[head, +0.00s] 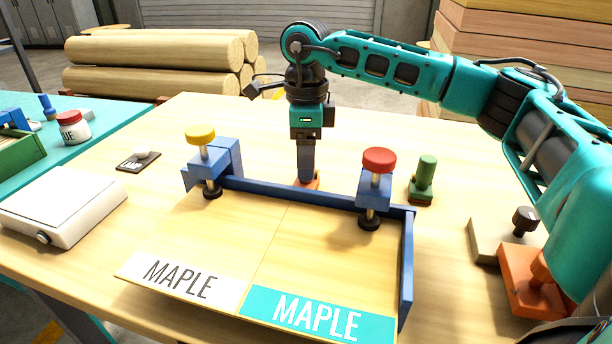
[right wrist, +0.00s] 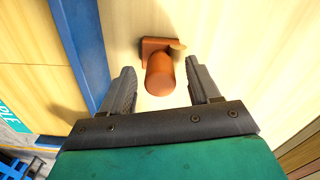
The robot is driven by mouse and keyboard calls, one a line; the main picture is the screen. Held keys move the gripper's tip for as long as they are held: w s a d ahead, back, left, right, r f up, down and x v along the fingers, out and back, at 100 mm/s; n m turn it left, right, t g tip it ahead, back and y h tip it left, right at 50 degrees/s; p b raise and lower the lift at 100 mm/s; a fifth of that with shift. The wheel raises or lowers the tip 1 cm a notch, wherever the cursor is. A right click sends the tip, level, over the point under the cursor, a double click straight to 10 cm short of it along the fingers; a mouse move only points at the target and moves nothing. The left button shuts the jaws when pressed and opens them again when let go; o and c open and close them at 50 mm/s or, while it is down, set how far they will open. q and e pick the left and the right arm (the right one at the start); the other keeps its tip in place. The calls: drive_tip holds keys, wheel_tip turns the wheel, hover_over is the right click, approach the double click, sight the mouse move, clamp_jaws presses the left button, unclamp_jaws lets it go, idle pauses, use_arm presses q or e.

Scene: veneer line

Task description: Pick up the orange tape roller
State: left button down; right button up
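The orange tape roller (right wrist: 160,74) stands on the table behind the blue fence, with its rounded handle toward the camera in the right wrist view. In the head view only a bit of its orange base (head: 313,183) shows; my gripper and the fence hide the rest. My right gripper (head: 306,178) points straight down over it. In the right wrist view my right gripper (right wrist: 160,82) is open, one finger on each side of the handle, with a gap on both sides. My left gripper is not in view.
The blue fence (head: 290,193) with yellow-knobbed (head: 200,134) and red-knobbed (head: 378,160) clamps stands close in front. A green roller (head: 424,182) stands to the right. Two veneer sheets labelled MAPLE (head: 265,265) lie in front. A white scale (head: 62,205) is at left.

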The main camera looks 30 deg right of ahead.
drive_tip(key=c, duration=0.9)
drive_tip(key=shift+c, duration=0.7)
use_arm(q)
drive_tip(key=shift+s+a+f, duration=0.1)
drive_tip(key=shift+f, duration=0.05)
use_arm(e)
drive_tip(key=shift+r, duration=0.2)
